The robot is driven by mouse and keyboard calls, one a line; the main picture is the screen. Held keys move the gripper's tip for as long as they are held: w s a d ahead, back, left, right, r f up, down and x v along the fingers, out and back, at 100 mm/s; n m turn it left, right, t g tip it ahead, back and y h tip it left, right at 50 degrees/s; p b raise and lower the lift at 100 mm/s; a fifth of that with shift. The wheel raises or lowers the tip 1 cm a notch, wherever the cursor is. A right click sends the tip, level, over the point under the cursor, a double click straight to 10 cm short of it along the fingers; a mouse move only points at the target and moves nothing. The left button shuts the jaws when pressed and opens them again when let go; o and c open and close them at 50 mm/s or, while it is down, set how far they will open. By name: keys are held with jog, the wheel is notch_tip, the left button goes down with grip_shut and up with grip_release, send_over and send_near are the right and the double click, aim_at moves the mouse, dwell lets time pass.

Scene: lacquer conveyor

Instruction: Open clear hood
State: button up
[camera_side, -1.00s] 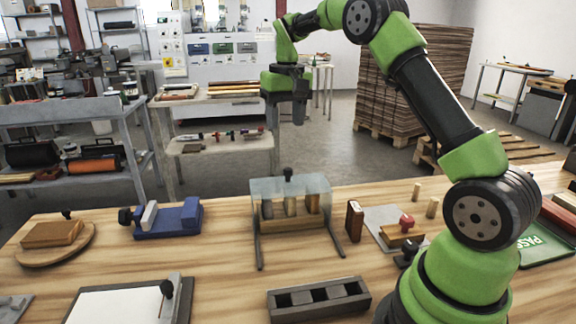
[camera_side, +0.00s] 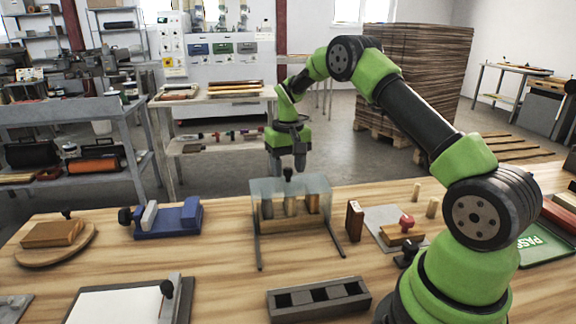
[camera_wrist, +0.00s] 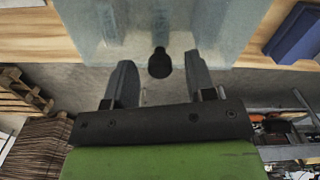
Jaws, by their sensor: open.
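The clear hood (camera_side: 262,190) is a see-through box on the wooden table, with a black knob (camera_side: 288,173) on top and two dark legs slanting toward the front. It covers several upright blocks (camera_side: 290,206) in a wooden holder. My gripper (camera_side: 288,168) points down right at the knob, its fingertips level with it or slightly above. In the wrist view the knob (camera_wrist: 160,64) lies between the two spread fingers, near their tips, with gaps on both sides. The hood (camera_wrist: 100,28) fills the upper middle of that view and looks closed.
A blue fixture (camera_side: 172,219) stands left of the hood. A dark red block (camera_side: 354,220) and a grey plate with a red-knobbed stamp (camera_side: 406,222) stand to the right. A dark slotted tray (camera_side: 318,298) lies in front. Bare table surrounds the hood's legs.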

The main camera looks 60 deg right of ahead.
grip_shut()
jog(key=s+a, duration=0.7)
jog(key=shift+a, duration=0.15)
dwell(0.3)
jog(key=shift+s, duration=0.1)
grip_release()
notch_tip(320, 180, up, 10)
dwell(0.5)
dwell(0.3)
